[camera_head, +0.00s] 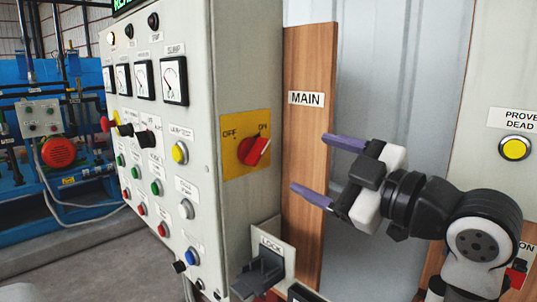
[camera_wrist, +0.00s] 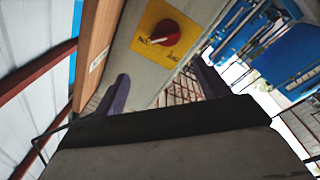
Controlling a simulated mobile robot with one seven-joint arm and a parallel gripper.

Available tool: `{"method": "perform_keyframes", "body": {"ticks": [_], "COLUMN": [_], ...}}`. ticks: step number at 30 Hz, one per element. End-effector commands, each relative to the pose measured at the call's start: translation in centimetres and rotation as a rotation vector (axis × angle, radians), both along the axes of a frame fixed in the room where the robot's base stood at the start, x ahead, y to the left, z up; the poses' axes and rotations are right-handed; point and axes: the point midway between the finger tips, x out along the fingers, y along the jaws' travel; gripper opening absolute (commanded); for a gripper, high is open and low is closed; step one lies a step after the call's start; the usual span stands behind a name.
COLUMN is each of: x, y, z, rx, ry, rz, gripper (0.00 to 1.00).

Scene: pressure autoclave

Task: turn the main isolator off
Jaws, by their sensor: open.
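The main isolator is a red rotary knob (camera_head: 252,150) on a yellow plate (camera_head: 232,167) on the side of the grey control cabinet. The plate reads OFF at its left and ON at its upper right, and the knob's white pointer mark is toward ON. My gripper (camera_head: 315,167) is open and empty, with purple fingers apart, to the right of the knob and pointing at it, not touching. In the wrist view the knob (camera_wrist: 164,33) and plate (camera_wrist: 183,45) lie beyond and between the fingers (camera_wrist: 158,88).
A wooden board (camera_head: 308,70) with a MAIN label (camera_head: 306,98) stands right of the cabinet. A LOCK bracket (camera_head: 260,272) juts out below the knob. The cabinet front (camera_head: 150,80) carries gauges, buttons and lamps. A PROVE DEAD panel (camera_head: 515,120) with a yellow button is at the right.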

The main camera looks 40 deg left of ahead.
Motion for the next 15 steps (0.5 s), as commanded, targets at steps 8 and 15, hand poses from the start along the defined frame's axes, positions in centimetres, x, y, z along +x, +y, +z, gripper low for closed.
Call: {"method": "perform_keyframes", "body": {"ticks": [8, 15], "x": [-0.2, 0.1], "y": [-0.1, 4.7], "z": [-0.4, -0.2], "rx": [-0.071, -0.07], "ry": [-0.026, -0.024], "rz": [0.023, 0.025], "gripper": [0.75, 0.75]}}
